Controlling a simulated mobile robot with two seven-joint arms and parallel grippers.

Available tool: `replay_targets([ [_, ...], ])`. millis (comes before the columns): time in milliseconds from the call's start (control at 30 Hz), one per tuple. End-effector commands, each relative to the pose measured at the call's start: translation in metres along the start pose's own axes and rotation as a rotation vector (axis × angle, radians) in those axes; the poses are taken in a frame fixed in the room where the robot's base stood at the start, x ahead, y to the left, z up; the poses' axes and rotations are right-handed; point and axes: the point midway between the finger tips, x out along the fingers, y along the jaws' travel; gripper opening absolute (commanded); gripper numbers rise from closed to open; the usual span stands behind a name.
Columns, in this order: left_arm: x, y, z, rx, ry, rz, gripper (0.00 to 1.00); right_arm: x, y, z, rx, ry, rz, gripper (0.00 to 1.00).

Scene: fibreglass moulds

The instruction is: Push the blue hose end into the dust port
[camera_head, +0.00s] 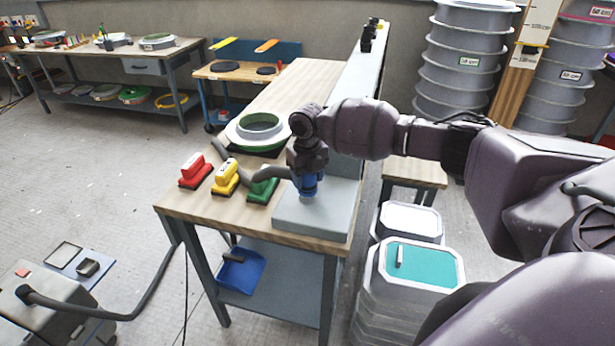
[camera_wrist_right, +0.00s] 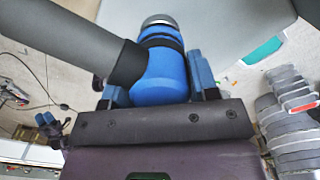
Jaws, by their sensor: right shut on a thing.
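My right gripper (camera_head: 307,172) reaches over the front of the workbench, pointing down, and is shut on the blue hose end (camera_head: 308,188). In the right wrist view the blue hose end (camera_wrist_right: 160,78) sits between the two blue fingers, with a dark collar and a silvery tip facing the grey block. The grey hose (camera_wrist_right: 75,45) leaves its side to the left. The grey block (camera_head: 325,212) lies on the bench's front right corner, below the hose end. I cannot make out the dust port or whether the tip touches it.
Red (camera_head: 195,172), yellow (camera_head: 226,178) and green (camera_head: 262,190) sanding blocks stand left of the gripper. A round green-and-white mould (camera_head: 258,130) is behind them. The hose crosses to a grey machine (camera_head: 60,305) on the floor. Stacked tubs (camera_head: 420,265) stand right of the bench.

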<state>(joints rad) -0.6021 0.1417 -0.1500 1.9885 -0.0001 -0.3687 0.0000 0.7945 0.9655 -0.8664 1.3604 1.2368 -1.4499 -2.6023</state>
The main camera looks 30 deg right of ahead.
Motion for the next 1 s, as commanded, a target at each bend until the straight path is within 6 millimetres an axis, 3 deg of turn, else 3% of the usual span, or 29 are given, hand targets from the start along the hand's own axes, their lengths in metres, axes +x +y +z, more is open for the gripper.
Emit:
replay_targets([
  [1000, -0.0031, -0.0008, -0.0051, 0.001, 0.001, 0.000, 0.43, 0.0000, 0.0000, 0.0004, 0.000, -0.001, 0.000, 0.33],
])
